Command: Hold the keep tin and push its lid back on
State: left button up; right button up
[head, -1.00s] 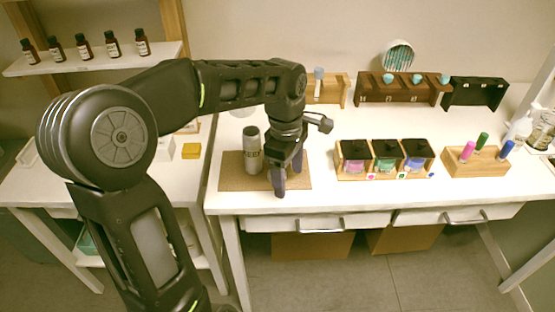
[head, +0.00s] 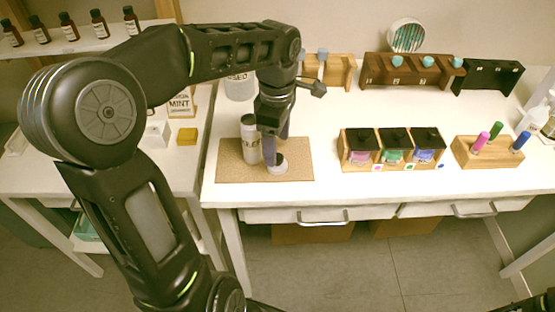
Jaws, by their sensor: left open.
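The keep tin (head: 250,146) is a light grey cylinder standing upright on the brown mat (head: 232,170). My left gripper (head: 276,148) is open and points down just right of the tin. A small round piece (head: 278,169), pale with a darker patch, sits low at its fingertips above or on the mat. It may be the lid, but the fingers partly cover it. Most of the tin's label is unreadable. My right gripper is not in view.
A rack of three coloured jars (head: 390,160) and a wooden block with markers (head: 488,152) stand to the right. Wooden racks (head: 411,77) stand at the back. A yellow block (head: 187,136) lies left of the mat. The table front between mat and jars is clear.

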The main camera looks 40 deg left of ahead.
pick_arm(q)
jog(key=shift+f, duration=0.15)
jog(key=shift+f+p, duration=0.55)
jog(key=shift+f, duration=2)
jog(key=shift+c, duration=0.2)
jog(key=c, duration=1.4)
